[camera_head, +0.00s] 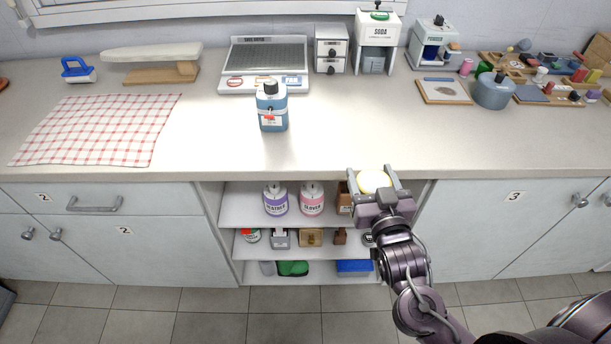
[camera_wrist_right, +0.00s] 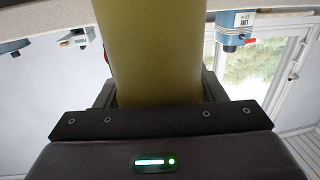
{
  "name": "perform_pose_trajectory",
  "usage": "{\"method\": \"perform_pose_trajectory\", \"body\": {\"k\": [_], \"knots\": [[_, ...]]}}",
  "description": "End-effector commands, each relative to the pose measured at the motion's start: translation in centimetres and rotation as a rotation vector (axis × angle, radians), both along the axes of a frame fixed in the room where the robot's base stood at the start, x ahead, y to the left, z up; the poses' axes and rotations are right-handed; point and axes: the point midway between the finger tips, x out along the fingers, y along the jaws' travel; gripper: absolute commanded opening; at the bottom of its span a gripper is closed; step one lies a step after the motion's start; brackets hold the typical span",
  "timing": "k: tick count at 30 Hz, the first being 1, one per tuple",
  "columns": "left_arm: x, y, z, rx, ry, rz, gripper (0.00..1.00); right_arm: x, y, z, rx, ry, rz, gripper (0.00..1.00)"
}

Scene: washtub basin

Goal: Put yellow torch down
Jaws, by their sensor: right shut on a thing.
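The yellow torch (camera_head: 373,181) shows as a pale yellow round end between the fingers of my right gripper (camera_head: 374,178) in the head view. In the right wrist view the torch (camera_wrist_right: 150,50) is a thick olive-yellow cylinder that fills the middle, between the jaws. My right gripper is shut on it. It is at the front edge of the counter (camera_head: 300,155), in front of the open shelves; the gap to the counter is hard to judge. The torch's far end is hidden. My left gripper is in neither view.
A blue bottle (camera_head: 272,108) stands mid-counter, left of my right gripper. A checked cloth (camera_head: 95,128) lies at the left. A scale (camera_head: 263,62) and dispensers stand at the back; a blue-grey pot (camera_head: 493,92) and trays are at the right. The counter between bottle and pot is clear.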

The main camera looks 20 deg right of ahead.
Motion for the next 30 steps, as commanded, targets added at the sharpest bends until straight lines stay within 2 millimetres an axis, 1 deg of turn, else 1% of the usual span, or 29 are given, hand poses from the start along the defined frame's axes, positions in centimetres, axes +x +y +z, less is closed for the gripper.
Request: {"method": "perform_pose_trajectory", "body": {"k": [1,2,3,6,9,12,16,19,23,26,29,30], "knots": [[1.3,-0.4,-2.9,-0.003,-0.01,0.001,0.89,-0.2,-1.1,-4.3,-0.004,0.002,-0.021,0.1],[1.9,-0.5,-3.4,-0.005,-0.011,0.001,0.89,-0.3,-1.8,-5.5,-0.003,0.0,-0.034,0.1],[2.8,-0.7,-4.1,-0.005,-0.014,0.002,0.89,-0.5,-2.7,-7.3,-0.002,0.0,-0.051,0.1],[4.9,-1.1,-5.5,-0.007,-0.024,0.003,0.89,-0.9,-4.8,-11.4,-0.004,-0.002,-0.089,0.1],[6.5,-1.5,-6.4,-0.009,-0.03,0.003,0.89,-1.4,-6.7,-14.7,-0.007,-0.005,-0.124,0.1],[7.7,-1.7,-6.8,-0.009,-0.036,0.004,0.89,-1.8,-8.1,-17.1,-0.009,-0.009,-0.149,0.1],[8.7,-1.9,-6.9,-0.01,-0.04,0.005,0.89,-2.2,-9.3,-18.7,-0.011,-0.013,-0.171,0.1],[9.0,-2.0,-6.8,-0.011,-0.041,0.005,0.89,-2.3,-9.8,-19.1,-0.012,-0.016,-0.178,0.1],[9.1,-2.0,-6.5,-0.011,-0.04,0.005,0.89,-2.1,-10.0,-19.0,-0.013,-0.018,-0.18,0.1],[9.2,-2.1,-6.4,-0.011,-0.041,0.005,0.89,-0.8,-10.3,-19.0,-0.014,-0.02,-0.18,0.1],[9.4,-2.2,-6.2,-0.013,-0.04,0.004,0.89,1.6,-11.0,-18.9,-0.015,-0.022,-0.18,0.1],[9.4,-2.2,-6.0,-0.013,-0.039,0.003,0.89,2.6,-11.3,-18.8,-0.016,-0.023,-0.18,0.1]]}}
